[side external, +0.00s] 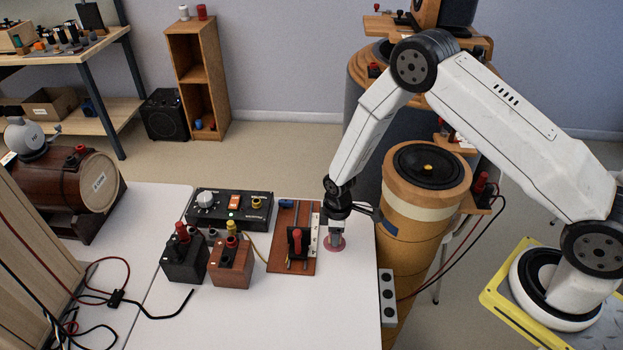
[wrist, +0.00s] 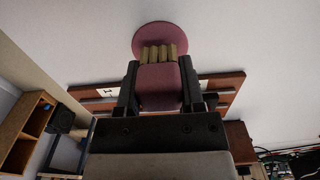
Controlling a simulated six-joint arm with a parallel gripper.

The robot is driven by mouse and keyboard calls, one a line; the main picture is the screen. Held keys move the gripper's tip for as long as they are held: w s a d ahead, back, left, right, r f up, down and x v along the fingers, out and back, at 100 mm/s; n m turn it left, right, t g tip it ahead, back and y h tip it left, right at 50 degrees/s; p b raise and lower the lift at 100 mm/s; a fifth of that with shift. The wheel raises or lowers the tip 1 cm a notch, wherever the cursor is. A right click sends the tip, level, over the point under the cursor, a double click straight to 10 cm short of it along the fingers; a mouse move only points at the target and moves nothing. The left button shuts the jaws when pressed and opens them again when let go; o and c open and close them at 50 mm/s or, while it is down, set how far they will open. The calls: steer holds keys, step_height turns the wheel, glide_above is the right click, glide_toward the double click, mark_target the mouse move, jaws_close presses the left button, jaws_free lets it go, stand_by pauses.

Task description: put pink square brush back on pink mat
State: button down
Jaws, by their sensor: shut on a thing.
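The pink square brush (wrist: 158,86) is between the two fingers of my gripper (wrist: 159,78) in the wrist view. Its tan bristles point away from my gripper, toward the round pink mat (wrist: 160,31). In the side view, my gripper (side external: 336,229) points down over the pink mat (side external: 328,246), which lies on the white table near its right edge. The brush is hard to make out there. I cannot tell whether the bristles touch the mat.
A brown wooden board (side external: 283,262) with rails and a red-topped post stands just left of the mat. A black control box (side external: 229,210), a dark block (side external: 184,262) and a brown block (side external: 230,265) are further left. The table front is clear.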

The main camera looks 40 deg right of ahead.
steer(key=shift+f, duration=0.65)
steer(key=shift+f, duration=0.1)
steer(key=shift+c, duration=1)
jaws_free()
step_height(320, 180, up, 11)
steer(key=shift+r, duration=0.65)
steer(key=shift+r, duration=0.1)
